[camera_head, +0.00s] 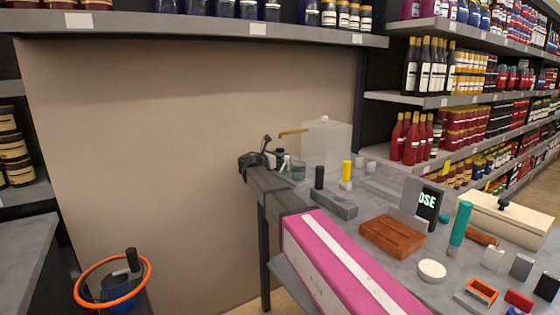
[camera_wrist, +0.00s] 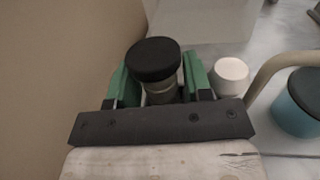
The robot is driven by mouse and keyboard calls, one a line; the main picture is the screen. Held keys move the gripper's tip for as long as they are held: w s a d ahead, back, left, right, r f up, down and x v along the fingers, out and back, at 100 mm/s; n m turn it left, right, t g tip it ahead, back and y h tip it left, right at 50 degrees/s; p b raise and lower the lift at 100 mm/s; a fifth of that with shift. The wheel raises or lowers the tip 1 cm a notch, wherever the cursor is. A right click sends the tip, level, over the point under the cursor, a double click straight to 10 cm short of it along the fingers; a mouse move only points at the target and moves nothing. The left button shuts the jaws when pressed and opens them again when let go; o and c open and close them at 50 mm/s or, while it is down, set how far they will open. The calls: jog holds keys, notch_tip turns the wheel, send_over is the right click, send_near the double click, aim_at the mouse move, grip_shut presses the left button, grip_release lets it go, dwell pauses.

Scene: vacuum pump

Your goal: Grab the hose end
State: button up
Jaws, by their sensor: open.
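My gripper (camera_wrist: 155,85) has green fingers and is open. A round black cap (camera_wrist: 154,59) on a pale neck stands between the fingers, with no clear grip on it; I cannot tell whether this is the hose end. In the head view a small black-topped thing (camera_head: 280,155) shows near the far table corner, with green beside it. A beige curved tube (camera_wrist: 285,65) runs to the right of my gripper in the wrist view.
A white cap (camera_wrist: 231,74) and a teal jar (camera_wrist: 300,105) stand right of my gripper. A clear box (camera_head: 326,143) is behind. A pink box (camera_head: 335,265), a brown tray (camera_head: 392,238) and a teal cylinder (camera_head: 460,225) crowd the table. A beige wall (camera_head: 180,130) is at left.

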jog(key=c, duration=0.7)
jog(key=shift+r, duration=0.15)
